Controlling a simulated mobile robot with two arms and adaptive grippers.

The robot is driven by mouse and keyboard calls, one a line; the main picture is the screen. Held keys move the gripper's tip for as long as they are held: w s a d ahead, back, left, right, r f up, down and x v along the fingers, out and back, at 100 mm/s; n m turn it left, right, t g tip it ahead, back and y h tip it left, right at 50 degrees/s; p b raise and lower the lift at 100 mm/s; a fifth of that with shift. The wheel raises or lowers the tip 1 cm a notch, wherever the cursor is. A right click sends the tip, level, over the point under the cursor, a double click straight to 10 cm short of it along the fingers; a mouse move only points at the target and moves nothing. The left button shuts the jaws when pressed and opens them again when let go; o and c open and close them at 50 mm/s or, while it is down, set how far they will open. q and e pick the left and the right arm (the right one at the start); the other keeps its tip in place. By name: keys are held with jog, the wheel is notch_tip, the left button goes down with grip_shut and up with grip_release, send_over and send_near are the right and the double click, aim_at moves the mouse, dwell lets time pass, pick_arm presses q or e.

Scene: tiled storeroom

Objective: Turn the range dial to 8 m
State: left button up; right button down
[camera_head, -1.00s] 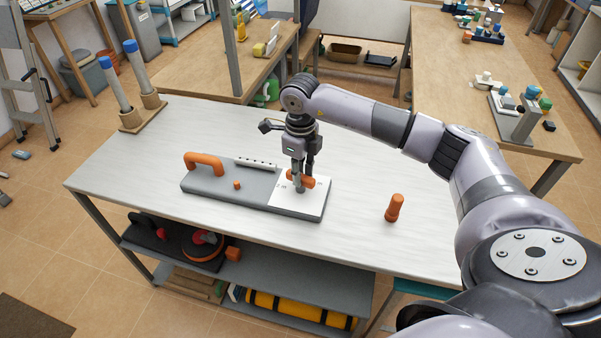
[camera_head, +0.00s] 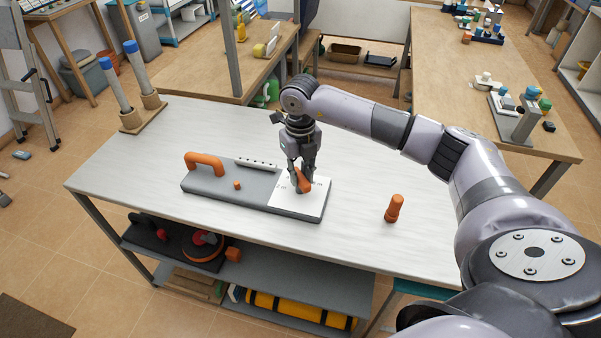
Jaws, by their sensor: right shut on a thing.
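The grey device panel (camera_head: 232,192) lies on the workbench, with an orange arched handle (camera_head: 205,160) at its left end and a small orange knob (camera_head: 237,185) near its middle. A white dial plate (camera_head: 311,206) with small markings covers its right end. The orange range dial (camera_head: 304,184) sits on this plate, partly hidden by my fingers. My right gripper (camera_head: 301,180) points down from above and is shut on the dial. The dial's pointer setting is too small and too covered to read. My left gripper is not in view.
A wooden stand (camera_head: 142,117) with two blue-topped rods is at the back left. The bench's right part is otherwise clear. A lower shelf holds a yellow roll (camera_head: 300,307).

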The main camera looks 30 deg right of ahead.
aim_at(300, 176)
dwell(0.3)
jog(key=c, duration=1.4)
grip_release()
jog(key=shift+c, duration=0.2)
notch_tip(300, 176, up, 12)
